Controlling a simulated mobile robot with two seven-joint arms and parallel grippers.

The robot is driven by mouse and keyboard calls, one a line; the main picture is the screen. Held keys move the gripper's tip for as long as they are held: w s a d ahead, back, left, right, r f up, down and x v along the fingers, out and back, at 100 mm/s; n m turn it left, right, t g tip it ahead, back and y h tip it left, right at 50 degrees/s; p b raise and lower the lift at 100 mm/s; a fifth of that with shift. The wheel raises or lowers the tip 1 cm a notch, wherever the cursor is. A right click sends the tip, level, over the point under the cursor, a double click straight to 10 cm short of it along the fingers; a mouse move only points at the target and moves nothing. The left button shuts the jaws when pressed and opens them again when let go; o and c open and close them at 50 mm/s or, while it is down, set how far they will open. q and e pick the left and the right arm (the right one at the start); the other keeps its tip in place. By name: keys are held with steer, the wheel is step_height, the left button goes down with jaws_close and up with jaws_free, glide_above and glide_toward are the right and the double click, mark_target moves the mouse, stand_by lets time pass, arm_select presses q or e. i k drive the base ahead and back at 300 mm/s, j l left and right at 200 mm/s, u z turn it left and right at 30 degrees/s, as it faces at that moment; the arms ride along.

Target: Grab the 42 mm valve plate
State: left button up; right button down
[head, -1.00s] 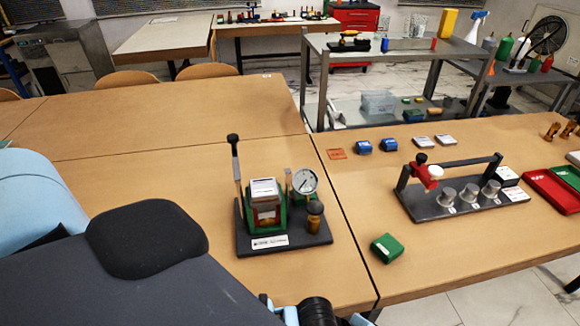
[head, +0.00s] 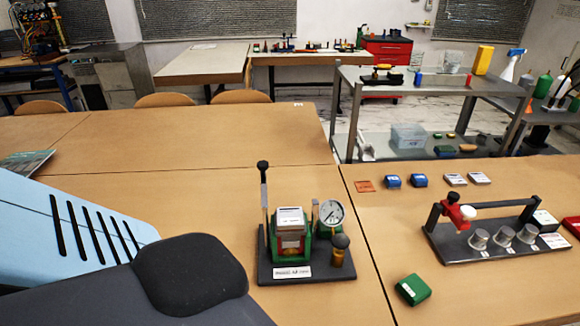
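Several small block-like pieces stand in a row at the back of the right table: a flat orange piece (head: 365,186), two blue blocks (head: 392,181) and two pale grey blocks with white tops (head: 455,179). A green block (head: 413,290) with a small white label lies alone near the front. Their markings are too small to read, so I cannot tell which is the 42 mm valve plate. A gauge rig (head: 292,272) with a lever, a green holder, a white-topped stack and a round dial stands left of the green block. Neither gripper shows.
A dark fixture (head: 480,246) with a red clamp and several metal cylinders stands on the right table. A red tray (head: 572,226) is at the right edge. A grey metal shelf (head: 430,87) stands behind. The left table top (head: 190,130) is mostly clear.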

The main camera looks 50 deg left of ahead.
mark_target(291, 218)
steer(key=i+l, duration=0.1)
steer(key=l, duration=0.15)
steer(key=i+l, duration=0.1)
steer(key=l, duration=0.2)
steer(key=u, duration=1.8)
